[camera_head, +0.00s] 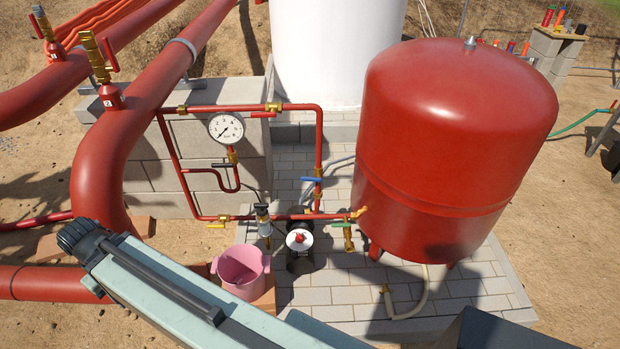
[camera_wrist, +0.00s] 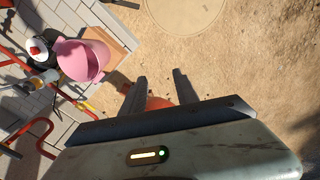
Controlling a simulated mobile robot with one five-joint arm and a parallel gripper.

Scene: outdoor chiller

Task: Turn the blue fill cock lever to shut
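The blue lever (camera_head: 311,180) sits on a brass valve on the right upright of the thin red pipe loop, left of the big red tank. In the head view it lies nearly level, across the upright pipe, and sticks out mostly to the left. My gripper (camera_wrist: 160,84) shows in the wrist view with its two dark fingers apart and nothing held between them. It points down over sandy ground, with an orange-red shape behind the fingers. My gripper's fingers do not show in the head view. I cannot make out the blue lever in the wrist view.
A pressure gauge (camera_head: 226,127) and a green lever (camera_head: 340,225) are on the same pipework. The red tank (camera_head: 455,130) stands close on the right. A pink bucket (camera_head: 241,270) stands in front; it also shows in the wrist view (camera_wrist: 78,62). Thick red pipes run on the left.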

